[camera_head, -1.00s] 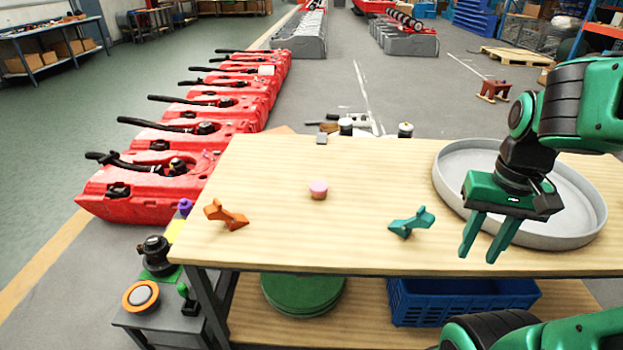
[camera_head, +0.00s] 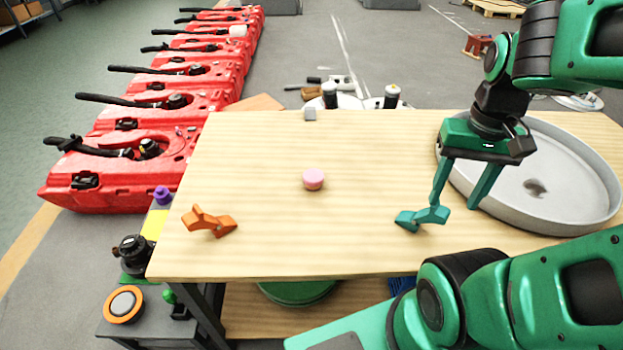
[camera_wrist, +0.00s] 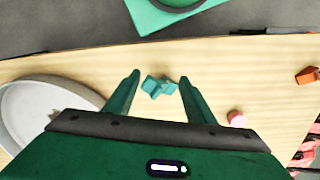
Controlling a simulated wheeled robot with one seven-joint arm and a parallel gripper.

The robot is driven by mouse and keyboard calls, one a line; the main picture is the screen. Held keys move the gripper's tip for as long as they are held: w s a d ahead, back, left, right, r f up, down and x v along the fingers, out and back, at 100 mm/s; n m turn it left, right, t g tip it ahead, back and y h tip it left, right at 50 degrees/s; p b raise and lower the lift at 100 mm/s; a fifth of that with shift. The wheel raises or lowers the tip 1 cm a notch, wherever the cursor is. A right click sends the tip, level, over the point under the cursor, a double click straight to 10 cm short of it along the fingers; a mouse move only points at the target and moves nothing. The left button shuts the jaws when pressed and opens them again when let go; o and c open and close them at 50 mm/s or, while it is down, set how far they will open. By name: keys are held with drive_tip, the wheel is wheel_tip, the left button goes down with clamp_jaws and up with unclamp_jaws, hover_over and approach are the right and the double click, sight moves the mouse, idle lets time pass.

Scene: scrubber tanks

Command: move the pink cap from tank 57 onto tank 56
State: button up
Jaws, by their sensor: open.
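A small pink cap (camera_head: 313,179) lies on the wooden table, left of my gripper; it also shows in the wrist view (camera_wrist: 237,118). My gripper (camera_head: 454,206) is open with fingers pointing down, above the table's right part near the tray. Its fingers (camera_wrist: 160,76) point toward a teal clamp-like piece in the wrist view, with nothing gripped. Red tanks (camera_head: 115,160) stand in a row on the floor left of the table, with black hoses and dark caps. No tank numbers are readable, so I cannot tell which are 56 and 57.
The teal piece (camera_head: 422,218) and an orange one (camera_head: 209,221) lie on the table (camera_head: 270,245). A round grey tray (camera_head: 600,215) stands at the right. The table's middle is mostly clear.

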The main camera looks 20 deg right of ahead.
drive_tip(key=o, duration=0.3)
drive_tip(key=shift+r+n, duration=0.3)
drive_tip(key=shift+r, duration=0.05)
drive_tip(key=shift+o, duration=0.2)
drive_tip(key=n+y, duration=0.1)
drive_tip(key=n, duration=2.1)
approach(313, 175)
wheel_tip(313, 175, down, 4)
drive_tip(key=shift+a+f, duration=0.15)
drive_tip(key=shift+s+a+f, duration=0.1)
drive_tip(key=shift+f, duration=1.4)
drive_tip(key=shift+a+f, duration=0.15)
drive_tip(key=shift+f, duration=1.4)
drive_tip(key=c, duration=1.2)
drive_tip(key=shift+r, duration=0.15)
